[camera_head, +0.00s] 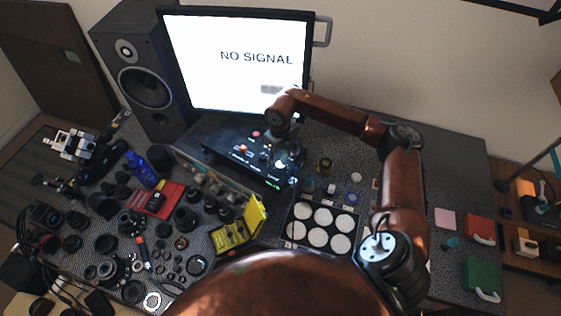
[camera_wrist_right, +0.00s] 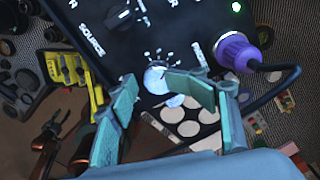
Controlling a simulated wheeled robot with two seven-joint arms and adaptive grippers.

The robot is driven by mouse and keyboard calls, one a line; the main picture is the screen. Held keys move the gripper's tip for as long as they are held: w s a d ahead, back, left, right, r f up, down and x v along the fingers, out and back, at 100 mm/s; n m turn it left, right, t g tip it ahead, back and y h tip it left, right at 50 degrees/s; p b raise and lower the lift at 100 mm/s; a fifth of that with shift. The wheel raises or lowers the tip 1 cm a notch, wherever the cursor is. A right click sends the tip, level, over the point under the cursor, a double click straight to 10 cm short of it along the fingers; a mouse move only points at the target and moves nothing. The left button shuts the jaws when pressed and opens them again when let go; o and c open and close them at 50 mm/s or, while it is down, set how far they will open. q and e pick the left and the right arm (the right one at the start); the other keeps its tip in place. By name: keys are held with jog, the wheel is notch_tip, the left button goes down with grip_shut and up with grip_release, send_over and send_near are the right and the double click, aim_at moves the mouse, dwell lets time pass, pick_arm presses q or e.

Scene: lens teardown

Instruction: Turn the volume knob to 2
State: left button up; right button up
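The black amplifier box (camera_head: 232,150) stands in front of the monitor. In the right wrist view its front panel (camera_wrist_right: 185,25) carries a pale, shiny round knob (camera_wrist_right: 155,80) ringed by white tick marks, which looks like the volume knob. Its number labels are too small to read. My right gripper (camera_wrist_right: 149,82) is open, with its two teal fingertips on either side of this knob. I cannot tell whether either fingertip touches it. In the head view my right gripper (camera_head: 282,146) is small and dark above the panel. My left gripper is not in view.
A black source knob (camera_wrist_right: 121,17) and a purple plug with cable (camera_wrist_right: 236,52) sit near the pale knob. A tray with white discs (camera_head: 291,213), a yellow box (camera_head: 254,216) and many lens parts crowd the table. A speaker (camera_head: 145,80) stands left of the monitor (camera_head: 240,85).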

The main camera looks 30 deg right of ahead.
aim_at(280, 164)
jog(key=shift+r, duration=0.1)
notch_tip(280, 164, up, 12)
dwell(0.5)
dwell(0.4)
